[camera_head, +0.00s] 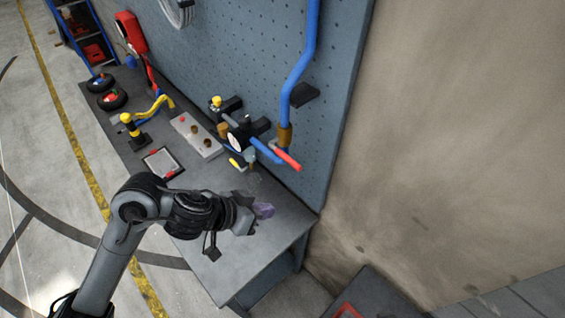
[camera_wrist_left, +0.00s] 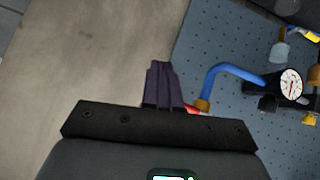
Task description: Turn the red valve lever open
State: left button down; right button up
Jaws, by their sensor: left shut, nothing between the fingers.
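The red valve lever (camera_head: 288,159) sits on the lower end of the blue pipe (camera_head: 290,85), by a brass fitting (camera_head: 285,136), in front of the pegboard. In the left wrist view only a bit of the red lever (camera_wrist_left: 196,110) shows past the fingers; my gripper hides the rest. My left gripper (camera_head: 265,210) is shut and empty, with its purple fingers together. In the head view it is below and a little left of the lever, over the bench, apart from it. It shows at the middle of the left wrist view (camera_wrist_left: 163,84). My right gripper is not in view.
A pressure gauge (camera_head: 236,142) and black fittings stand left of the lever. The grey bench (camera_head: 240,265) holds a plate with knobs (camera_head: 197,137), a framed tray (camera_head: 162,162) and yellow-topped pieces farther back. The bench front is clear. A bare wall (camera_head: 450,150) stands right.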

aim_at(284, 156)
pick_arm(q)
jog(key=w+a+r+m+t, duration=0.1)
jog(key=w+r, duration=0.2)
jog(key=r, duration=0.4)
jog(key=w+a+r+t, duration=0.1)
jog(key=w+r+t, duration=0.1)
jog(key=r, duration=0.4)
jog(key=x, duration=0.5)
jog(key=f+x, duration=0.1)
jog(key=x, duration=0.5)
jog(key=shift+s+a, duration=0.1)
jog(key=shift+s, duration=0.05)
jog(key=shift+f+p, duration=0.35)
jog(key=shift+f, duration=0.7)
